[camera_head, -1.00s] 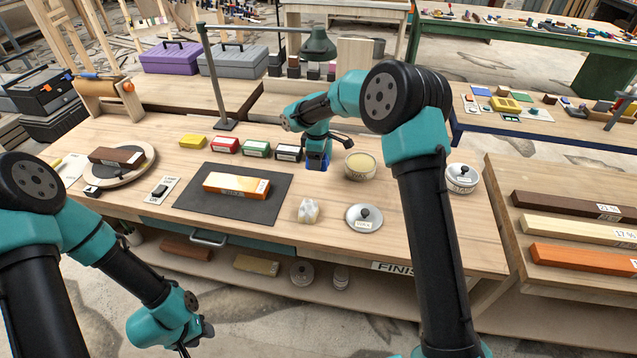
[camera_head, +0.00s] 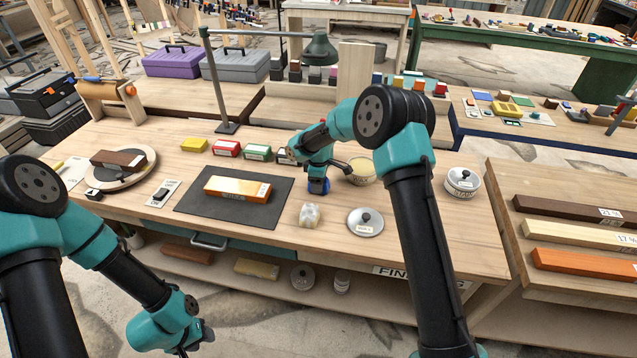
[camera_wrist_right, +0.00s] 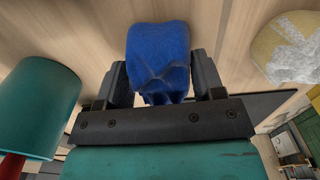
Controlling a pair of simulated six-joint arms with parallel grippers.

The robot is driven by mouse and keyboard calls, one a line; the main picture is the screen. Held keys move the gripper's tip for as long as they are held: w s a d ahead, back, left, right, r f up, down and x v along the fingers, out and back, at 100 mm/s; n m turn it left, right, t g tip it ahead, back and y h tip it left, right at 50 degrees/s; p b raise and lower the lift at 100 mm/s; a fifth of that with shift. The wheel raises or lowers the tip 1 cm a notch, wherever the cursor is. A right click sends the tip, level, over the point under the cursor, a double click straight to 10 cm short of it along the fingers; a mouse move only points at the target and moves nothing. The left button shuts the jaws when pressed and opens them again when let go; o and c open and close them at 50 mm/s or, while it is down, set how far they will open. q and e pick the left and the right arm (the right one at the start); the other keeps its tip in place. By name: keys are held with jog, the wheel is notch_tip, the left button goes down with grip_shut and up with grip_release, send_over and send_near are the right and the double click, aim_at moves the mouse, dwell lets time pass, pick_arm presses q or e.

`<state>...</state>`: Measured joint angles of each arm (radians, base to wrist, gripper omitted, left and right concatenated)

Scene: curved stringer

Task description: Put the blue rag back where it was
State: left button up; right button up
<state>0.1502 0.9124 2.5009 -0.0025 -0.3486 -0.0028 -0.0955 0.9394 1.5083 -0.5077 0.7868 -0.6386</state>
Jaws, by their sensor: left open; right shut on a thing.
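The blue rag (camera_wrist_right: 158,58) is bunched between the two fingers of my right gripper (camera_wrist_right: 160,82) in the right wrist view. In the head view the rag (camera_head: 318,186) shows as a small blue patch under my right gripper (camera_head: 318,178), over the bench right of the dark mat. I cannot tell whether the rag touches the bench top. My left gripper (camera_head: 190,345) hangs low at the bottom left, in front of the bench and away from the rag, and is open and empty.
A crumpled whitish rag (camera_head: 310,215) and a lid with a knob (camera_head: 365,222) lie nearby. An open tin (camera_head: 361,170) stands right of my right gripper. The dark mat (camera_head: 190,203) holds an orange-and-white block (camera_head: 237,188). Small coloured boxes (camera_head: 227,148) line the back.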

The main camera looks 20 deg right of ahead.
jog(key=shift+f, duration=0.25)
jog(key=shift+f, duration=0.1)
jog(key=o, duration=0.9)
notch_tip(320, 180, up, 12)
jog(key=shift+r, duration=0.15)
dwell(0.5)
